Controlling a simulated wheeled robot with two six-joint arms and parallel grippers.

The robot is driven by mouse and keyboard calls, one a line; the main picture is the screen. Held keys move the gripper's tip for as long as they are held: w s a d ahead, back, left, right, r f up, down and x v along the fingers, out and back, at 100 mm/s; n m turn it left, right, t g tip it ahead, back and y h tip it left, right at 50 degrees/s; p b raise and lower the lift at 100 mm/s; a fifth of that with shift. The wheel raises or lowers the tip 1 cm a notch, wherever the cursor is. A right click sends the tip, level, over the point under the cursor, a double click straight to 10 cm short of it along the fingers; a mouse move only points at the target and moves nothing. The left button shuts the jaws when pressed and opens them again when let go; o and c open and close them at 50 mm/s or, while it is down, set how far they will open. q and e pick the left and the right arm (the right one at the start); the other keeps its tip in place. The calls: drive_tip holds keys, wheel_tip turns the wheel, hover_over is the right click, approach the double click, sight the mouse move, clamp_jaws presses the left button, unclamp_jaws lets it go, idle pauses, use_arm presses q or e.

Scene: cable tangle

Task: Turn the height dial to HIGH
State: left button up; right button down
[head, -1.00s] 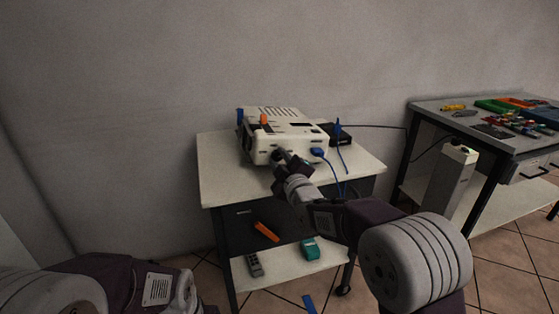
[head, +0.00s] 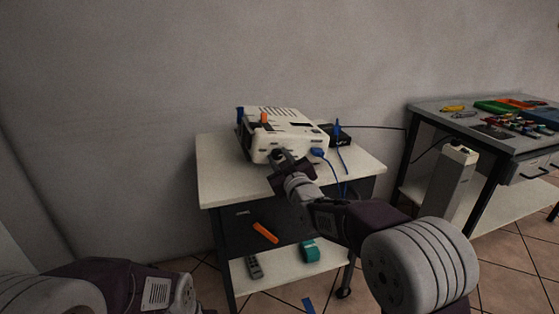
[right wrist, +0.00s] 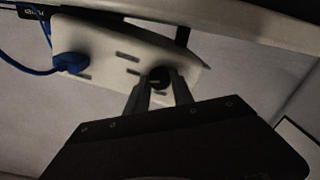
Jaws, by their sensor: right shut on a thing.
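The white device (head: 286,137) stands on the small white-topped table. Its height dial, a dark round knob (right wrist: 158,76) on the front face, shows between the fingertips in the right wrist view. In the head view, my right gripper (head: 279,158) is at the device's front face and hides most of the dial. The right fingers (right wrist: 158,90) are shut on the dial. The dial's pointer and setting marks cannot be read. Only links of my left arm show at the bottom left; its gripper is out of view.
A blue plug (right wrist: 68,64) sits in the device's front beside the dial, with a blue cable (head: 332,176) hanging down. A black box (head: 341,133) is behind right. The table top (head: 226,172) is clear at left. A workbench (head: 440,112) stands at right.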

drive_tip(key=shift+s+a+f+m, duration=0.15)
drive_tip(key=shift+f+m, duration=0.25)
drive_tip(key=shift+f, duration=0.2)
drive_tip(key=c, duration=1.5)
unclamp_jaws()
drive_tip(key=o, duration=0.4)
drive_tip(key=shift+a+r, duration=0.1)
drive_tip(key=shift+a, duration=0.05)
drive_tip(key=shift+r, duration=0.1)
drive_tip(key=shift+d+r, duration=0.1)
drive_tip(key=shift+d, duration=0.1)
drive_tip(key=p+v, duration=0.1)
drive_tip(key=v, duration=0.8)
drive_tip(key=shift+p, duration=0.3)
